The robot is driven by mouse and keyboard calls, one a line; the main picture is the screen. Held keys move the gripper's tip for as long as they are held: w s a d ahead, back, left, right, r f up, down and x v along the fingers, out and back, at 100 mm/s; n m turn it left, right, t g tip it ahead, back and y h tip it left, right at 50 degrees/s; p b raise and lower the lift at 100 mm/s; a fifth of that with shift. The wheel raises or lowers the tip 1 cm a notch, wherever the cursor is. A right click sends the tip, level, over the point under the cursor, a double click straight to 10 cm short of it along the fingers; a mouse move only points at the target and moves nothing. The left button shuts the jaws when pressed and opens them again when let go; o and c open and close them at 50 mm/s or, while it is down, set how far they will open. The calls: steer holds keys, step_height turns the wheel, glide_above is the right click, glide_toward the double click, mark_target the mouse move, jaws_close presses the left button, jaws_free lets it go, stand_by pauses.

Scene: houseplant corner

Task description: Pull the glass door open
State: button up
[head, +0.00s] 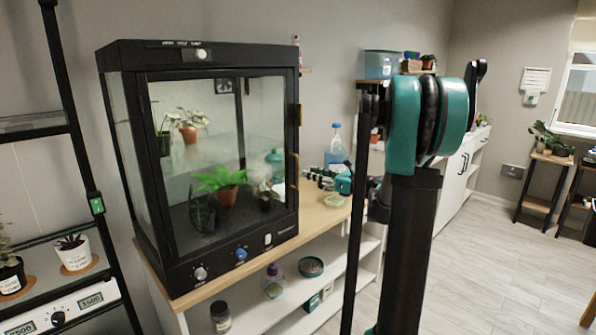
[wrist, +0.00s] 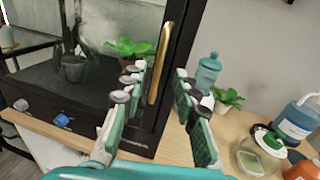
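A black-framed glass cabinet (head: 130,60) with potted plants inside stands on a wooden-topped shelf unit. Its glass door (head: 215,140) looks shut. A vertical brass handle (head: 294,170) sits at the door's right edge; it also shows in the wrist view (wrist: 162,60). My gripper (wrist: 158,85) is open, with green-padded fingers apart. In the wrist view the handle appears in the gap between the fingertips, ahead of them, with nothing held. In the head view my gripper (head: 318,178) is right of the handle, partly hidden by my arm.
On the wooden top (wrist: 170,146), right of the cabinet, are a blue bottle (wrist: 207,72), a small plant (wrist: 228,97), a glass jar (wrist: 256,160) and a large jug (wrist: 297,118). Knobs line the cabinet's lower front. Open floor (head: 480,270) lies at the right.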

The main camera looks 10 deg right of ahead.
glide_above(298, 186)
steer(key=shift+w, duration=0.3)
steer(key=shift+c, duration=0.5)
jaws_close()
